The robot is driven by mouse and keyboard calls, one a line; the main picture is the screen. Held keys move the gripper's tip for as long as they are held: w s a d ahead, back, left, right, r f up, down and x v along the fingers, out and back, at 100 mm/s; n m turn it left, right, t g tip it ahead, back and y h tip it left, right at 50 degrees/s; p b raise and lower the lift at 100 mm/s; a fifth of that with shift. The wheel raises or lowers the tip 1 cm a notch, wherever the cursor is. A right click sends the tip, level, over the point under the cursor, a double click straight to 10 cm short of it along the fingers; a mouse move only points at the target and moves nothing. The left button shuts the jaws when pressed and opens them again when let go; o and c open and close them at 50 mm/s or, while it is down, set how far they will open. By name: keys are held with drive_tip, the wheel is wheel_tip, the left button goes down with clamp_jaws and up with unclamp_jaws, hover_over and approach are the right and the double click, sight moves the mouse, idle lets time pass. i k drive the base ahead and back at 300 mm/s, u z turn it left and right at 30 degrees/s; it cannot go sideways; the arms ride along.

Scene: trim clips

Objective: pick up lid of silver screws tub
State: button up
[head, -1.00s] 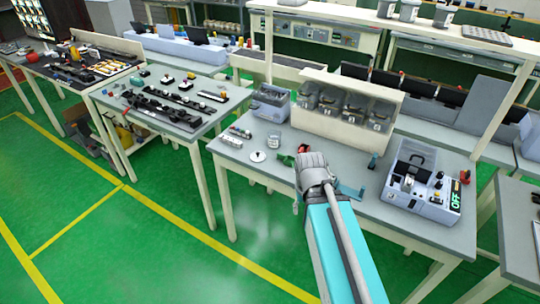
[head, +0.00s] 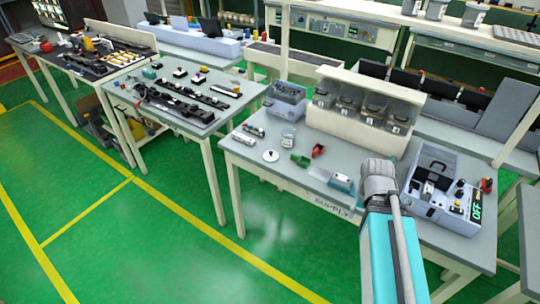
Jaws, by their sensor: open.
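In the head view, a small clear tub (head: 288,139) stands on the supply table, left of centre. Its contents are too small to make out. A round white disc with a dark centre (head: 270,156), which looks like a lid, lies flat on the table just in front and left of the tub. My gripper (head: 378,172) is over the right-middle part of the table, well to the right of disc and tub and apart from both. It is open and holds nothing that I can see; its fingers are mostly hidden behind the wrist.
Green (head: 300,159) and red (head: 318,151) parts lie between tub and gripper. A small whitish item (head: 342,182) lies beside the wrist. Clear bins (head: 347,105) stand behind. A grey machine (head: 436,185) stands at right. Floor is open in front.

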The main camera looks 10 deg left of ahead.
sight(271, 156)
drive_tip(key=z, duration=0.1)
drive_tip(key=i, duration=1)
drive_tip(key=u, duration=0.05)
